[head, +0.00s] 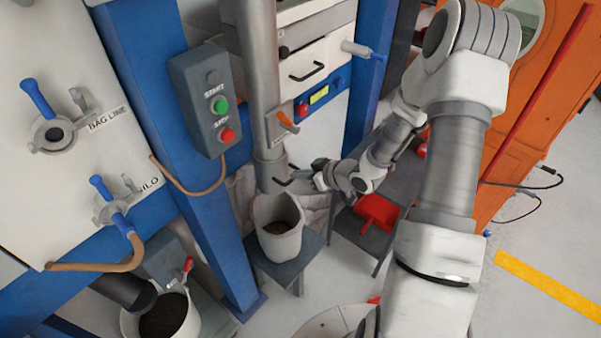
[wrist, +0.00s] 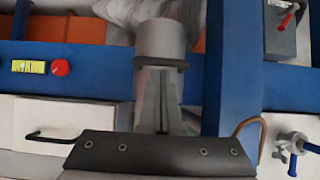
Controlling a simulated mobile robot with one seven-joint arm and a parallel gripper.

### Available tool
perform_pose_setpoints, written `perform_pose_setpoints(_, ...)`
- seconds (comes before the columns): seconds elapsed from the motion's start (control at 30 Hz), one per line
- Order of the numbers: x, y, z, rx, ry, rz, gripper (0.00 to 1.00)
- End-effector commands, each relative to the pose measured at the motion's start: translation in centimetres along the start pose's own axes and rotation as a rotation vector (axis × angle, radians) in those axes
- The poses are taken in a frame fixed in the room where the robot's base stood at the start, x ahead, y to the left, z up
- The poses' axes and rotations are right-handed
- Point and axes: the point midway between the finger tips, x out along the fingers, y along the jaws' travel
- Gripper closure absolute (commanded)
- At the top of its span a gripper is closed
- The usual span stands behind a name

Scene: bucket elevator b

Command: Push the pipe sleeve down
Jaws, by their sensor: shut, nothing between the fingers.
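The pipe sleeve (head: 270,170) is a grey metal collar around the lower end of the vertical pipe (head: 259,70), above a white bucket (head: 278,228). In the wrist view the pale end of the sleeve (wrist: 160,38) shows beyond a dark band. My gripper (head: 318,176) is to the right of the sleeve and close to it in the head view. In the wrist view my gripper's fingers (wrist: 161,100) are together and empty, lined up with the sleeve. I cannot tell whether the fingertips touch the sleeve.
The bucket holds dark material and stands on a grey stand (head: 286,265). A red scoop (head: 376,211) lies on a grey table to the right. A start/stop box (head: 207,100) hangs on the blue post.

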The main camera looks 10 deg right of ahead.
Motion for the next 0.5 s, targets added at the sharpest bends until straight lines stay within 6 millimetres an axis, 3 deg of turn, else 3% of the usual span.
perform_pose_setpoints(0.23,0.5,0.0,0.8,0.0,0.0,-0.001,1.0)
perform_pose_setpoints(0.5,3.2,0.0,4.6,0.001,-0.001,-0.002,1.0)
